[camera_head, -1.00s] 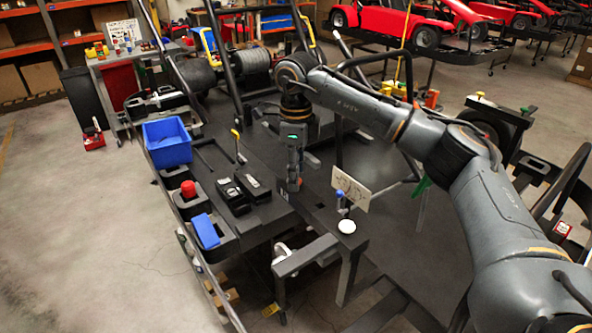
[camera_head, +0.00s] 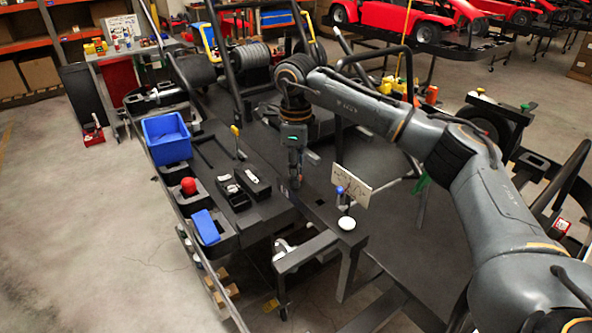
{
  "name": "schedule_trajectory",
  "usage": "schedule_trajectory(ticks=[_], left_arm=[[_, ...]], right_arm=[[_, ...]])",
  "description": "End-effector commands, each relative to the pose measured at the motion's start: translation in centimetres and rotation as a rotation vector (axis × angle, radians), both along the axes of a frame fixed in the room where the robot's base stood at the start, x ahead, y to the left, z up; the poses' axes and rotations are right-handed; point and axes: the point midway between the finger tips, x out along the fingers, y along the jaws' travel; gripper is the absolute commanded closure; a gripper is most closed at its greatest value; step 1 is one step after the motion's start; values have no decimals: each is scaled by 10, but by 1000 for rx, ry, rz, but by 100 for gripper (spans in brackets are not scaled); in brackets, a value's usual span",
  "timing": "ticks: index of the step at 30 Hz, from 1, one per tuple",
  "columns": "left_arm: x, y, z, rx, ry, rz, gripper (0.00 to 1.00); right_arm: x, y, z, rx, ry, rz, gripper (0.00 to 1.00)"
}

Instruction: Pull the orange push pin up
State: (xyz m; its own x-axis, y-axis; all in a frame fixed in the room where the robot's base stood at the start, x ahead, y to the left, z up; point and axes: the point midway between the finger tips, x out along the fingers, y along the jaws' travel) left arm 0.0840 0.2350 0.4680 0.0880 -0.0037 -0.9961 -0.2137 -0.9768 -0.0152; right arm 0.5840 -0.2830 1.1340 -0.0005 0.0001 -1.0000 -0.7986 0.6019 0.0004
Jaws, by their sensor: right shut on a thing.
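My right gripper (camera_head: 296,181) points down at the black deck of the stand, near the middle of the head view. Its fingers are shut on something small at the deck. That spot matches the orange push pin, but the pin is mostly hidden by the fingers and too small to make out. My left gripper is out of view.
A sign plate (camera_head: 352,187), a blue-topped pin (camera_head: 340,191) and a white disc (camera_head: 346,223) are right of the gripper. Black cases (camera_head: 254,182), a yellow-topped pin (camera_head: 236,131), a red knob (camera_head: 188,186) and a blue bin (camera_head: 167,129) are left.

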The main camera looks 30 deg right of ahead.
Motion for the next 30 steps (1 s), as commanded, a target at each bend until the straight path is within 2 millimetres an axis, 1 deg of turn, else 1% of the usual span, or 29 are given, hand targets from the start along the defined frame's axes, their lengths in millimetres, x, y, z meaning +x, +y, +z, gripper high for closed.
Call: schedule_trajectory(ticks=[14, 15, 17, 18, 27, 30], left_arm=[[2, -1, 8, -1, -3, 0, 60], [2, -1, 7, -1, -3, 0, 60], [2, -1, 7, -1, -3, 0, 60], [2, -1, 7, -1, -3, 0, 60], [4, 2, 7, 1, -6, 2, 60], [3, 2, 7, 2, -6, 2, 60]], right_arm=[[0, 0, 11, 1, -2, 1, 100], [0, 0, 11, 2, -1, 1, 66], [0, 0, 10, 2, -1, 1, 54], [0, 0, 10, 1, -1, 1, 46], [0, 0, 10, 1, -1, 0, 45], [1, 0, 16, 1, -2, 1, 45]])
